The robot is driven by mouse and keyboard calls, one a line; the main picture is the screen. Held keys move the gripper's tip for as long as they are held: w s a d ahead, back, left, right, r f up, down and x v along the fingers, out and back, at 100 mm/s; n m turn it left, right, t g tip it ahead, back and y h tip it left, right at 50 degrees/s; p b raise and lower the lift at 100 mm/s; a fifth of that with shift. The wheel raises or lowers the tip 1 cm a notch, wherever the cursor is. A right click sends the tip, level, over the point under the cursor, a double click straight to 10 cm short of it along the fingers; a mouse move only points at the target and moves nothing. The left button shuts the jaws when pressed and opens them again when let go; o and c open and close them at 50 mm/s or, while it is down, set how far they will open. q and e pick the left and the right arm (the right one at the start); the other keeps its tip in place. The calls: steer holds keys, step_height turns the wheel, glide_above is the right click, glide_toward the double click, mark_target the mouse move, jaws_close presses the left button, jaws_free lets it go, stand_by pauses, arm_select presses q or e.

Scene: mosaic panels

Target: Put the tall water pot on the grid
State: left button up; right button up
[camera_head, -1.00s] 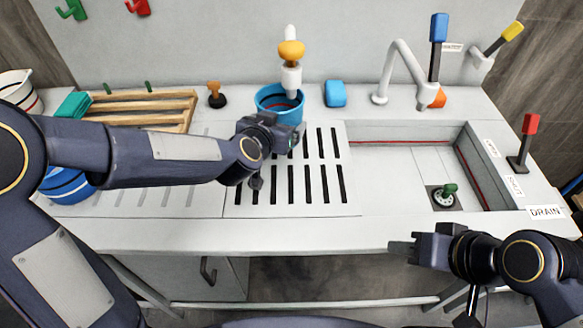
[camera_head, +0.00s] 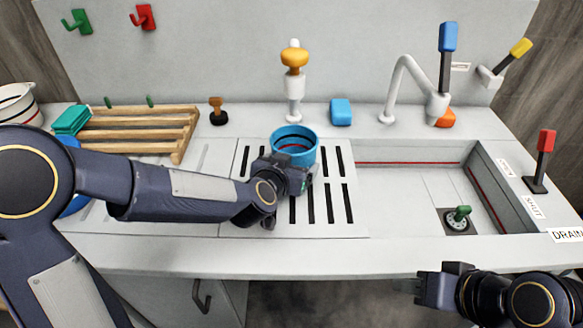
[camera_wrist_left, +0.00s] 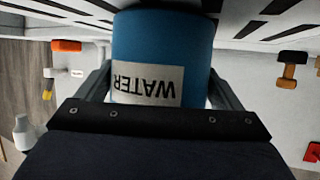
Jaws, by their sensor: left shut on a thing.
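The water pot (camera_head: 295,148) is a blue open-topped cylinder with a dark red line inside. In the left wrist view its white WATER label (camera_wrist_left: 147,84) reads upside down. My left gripper (camera_head: 290,178) is shut on the pot, with one finger on each side of it. The pot is over the back part of the grid (camera_head: 331,226), a pale panel with dark slots. The arm hides its base, so I cannot tell whether it touches the grid. My right gripper (camera_head: 428,287) is empty at the counter's front edge, and its jaw opening is unclear.
A white dispenser with an orange knob (camera_head: 294,57) stands right behind the pot. A blue block (camera_head: 340,112) and the faucet (camera_head: 400,80) are to the right, beside the sink basin (camera_head: 400,180). A wooden rack (camera_head: 130,130) is at the left. The grid's front right is clear.

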arm_select(q)
steer(key=shift+f, duration=0.1)
steer(key=shift+f, duration=0.15)
steer(key=o, duration=1.1)
steer(key=shift+r, duration=0.2)
steer(key=shift+s+r, duration=0.15)
steer(key=shift+s, duration=0.05)
steer(key=p+v, duration=0.2)
steer(key=v, duration=0.9)
steer(key=shift+s+a, duration=0.15)
steer(key=shift+s, duration=0.1)
steer(key=shift+r, duration=0.1)
